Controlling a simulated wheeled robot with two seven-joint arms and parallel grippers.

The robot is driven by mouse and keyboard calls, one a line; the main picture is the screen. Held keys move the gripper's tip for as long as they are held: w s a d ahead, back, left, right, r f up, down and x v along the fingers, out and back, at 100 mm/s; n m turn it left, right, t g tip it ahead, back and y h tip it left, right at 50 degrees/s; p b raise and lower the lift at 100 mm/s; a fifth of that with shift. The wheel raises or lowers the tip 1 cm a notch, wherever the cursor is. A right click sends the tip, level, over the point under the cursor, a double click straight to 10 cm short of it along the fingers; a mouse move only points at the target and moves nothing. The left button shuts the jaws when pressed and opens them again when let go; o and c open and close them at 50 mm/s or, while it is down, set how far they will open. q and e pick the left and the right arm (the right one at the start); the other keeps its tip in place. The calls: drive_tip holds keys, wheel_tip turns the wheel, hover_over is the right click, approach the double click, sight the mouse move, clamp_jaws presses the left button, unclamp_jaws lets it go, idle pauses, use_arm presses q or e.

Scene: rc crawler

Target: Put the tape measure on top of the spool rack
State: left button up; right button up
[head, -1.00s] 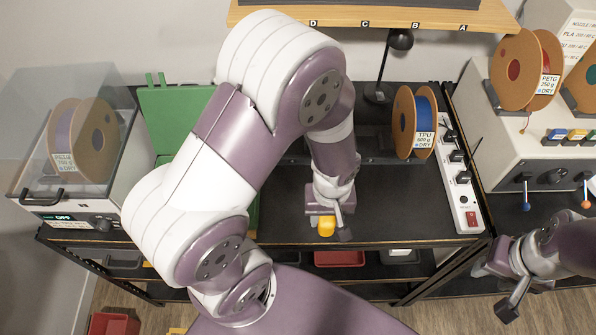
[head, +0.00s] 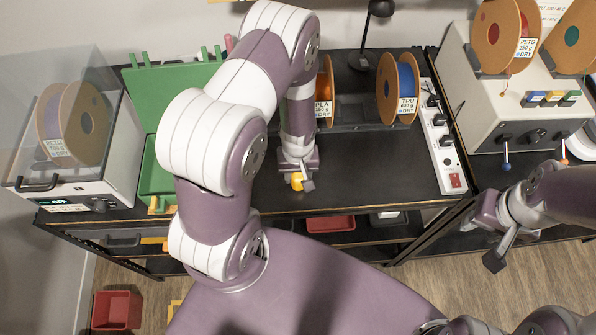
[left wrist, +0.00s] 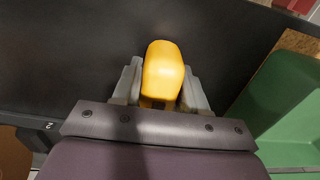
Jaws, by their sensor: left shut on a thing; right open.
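My left gripper (head: 301,178) is shut on the yellow tape measure (head: 297,183) over the dark bench top. In the left wrist view the tape measure (left wrist: 163,75) sits between the two grey fingers. The low dark spool rack (head: 358,127) stands behind it, holding an orange PLA spool (head: 326,90) and a blue TPU spool (head: 398,90). My left arm hides the rack's left part. My right gripper (head: 507,250) is open and empty at the right, past the bench's front edge.
A green open case (head: 165,92) lies left of my arm, beside a clear-lidded dryer (head: 75,180). A white power strip (head: 441,140) runs along the bench's right side. A black lamp (head: 364,58) stands behind the rack. The bench right of my left gripper is clear.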

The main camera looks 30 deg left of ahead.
use_arm(q)
drive_tip(key=o, duration=0.9)
drive_tip(key=shift+c, duration=0.2)
drive_tip(key=o, duration=0.3)
drive_tip(key=shift+s, duration=0.2)
